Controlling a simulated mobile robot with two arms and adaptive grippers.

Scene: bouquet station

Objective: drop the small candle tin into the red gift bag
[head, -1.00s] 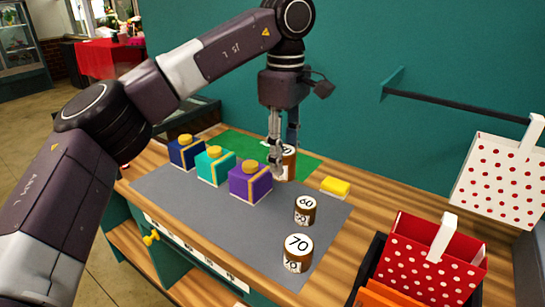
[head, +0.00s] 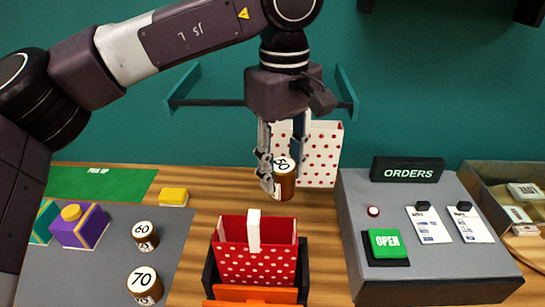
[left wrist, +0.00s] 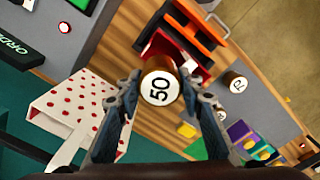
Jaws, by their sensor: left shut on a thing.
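My left gripper (head: 283,180) is shut on a small brown candle tin (head: 285,187) with a white lid. In the left wrist view the lid of this tin (left wrist: 159,88) reads 50, between the fingers. The tin is held up in the air, above and slightly beyond the red gift bag in the head view. The red gift bag (head: 240,265) has white dots and a white strip handle, and its top is open. In the left wrist view the tin partly hides the red bag (left wrist: 183,52). My right gripper is not in view.
Tins marked 60 (head: 146,242) and 70 (head: 145,290) stand on the grey mat (head: 178,222). A white dotted bag (head: 325,150) is behind the held tin. A grey orders console (head: 430,275) stands right.

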